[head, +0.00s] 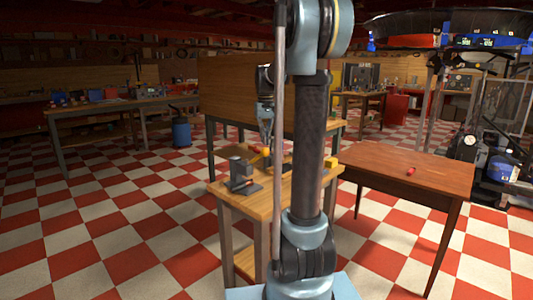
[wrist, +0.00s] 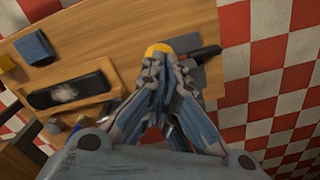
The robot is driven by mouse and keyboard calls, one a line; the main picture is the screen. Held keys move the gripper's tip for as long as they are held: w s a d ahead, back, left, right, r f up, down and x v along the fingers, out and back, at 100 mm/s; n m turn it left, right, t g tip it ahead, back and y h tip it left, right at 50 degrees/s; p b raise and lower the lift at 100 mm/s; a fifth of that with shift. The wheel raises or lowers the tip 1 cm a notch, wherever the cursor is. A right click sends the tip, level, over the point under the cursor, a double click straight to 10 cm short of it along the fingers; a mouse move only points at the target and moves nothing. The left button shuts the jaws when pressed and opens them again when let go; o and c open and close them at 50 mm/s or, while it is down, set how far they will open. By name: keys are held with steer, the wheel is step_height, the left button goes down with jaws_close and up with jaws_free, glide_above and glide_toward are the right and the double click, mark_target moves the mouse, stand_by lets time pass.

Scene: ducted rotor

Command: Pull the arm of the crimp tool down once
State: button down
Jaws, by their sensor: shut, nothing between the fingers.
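The crimp tool (head: 239,172) stands near the front left corner of the wooden bench, a grey block on a dark base. A yellow and red piece, seemingly its arm, shows at its upper right, just below my gripper (head: 267,143). In the wrist view, my gripper (wrist: 158,62) is shut and empty, pointing down. A yellow round part (wrist: 158,49) shows just beyond its fingertips, with a dark bar and a grey plate to the right. The fingers hide part of the tool, and I cannot tell whether they touch it.
In the wrist view, a blue block (wrist: 35,47) and a wooden holder with a black tray (wrist: 70,92) lie on the bench at left. A yellow block (head: 330,162) sits on the bench's right side. A brown table (head: 440,182) with a small red item (head: 411,170) stands at right.

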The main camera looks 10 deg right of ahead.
steer(key=shift+f, duration=0.2)
steer(key=shift+f, duration=1.05)
steer(key=shift+s+d+f, duration=0.25)
steer(key=shift+s+f, duration=0.05)
steer(key=shift+f, duration=0.15)
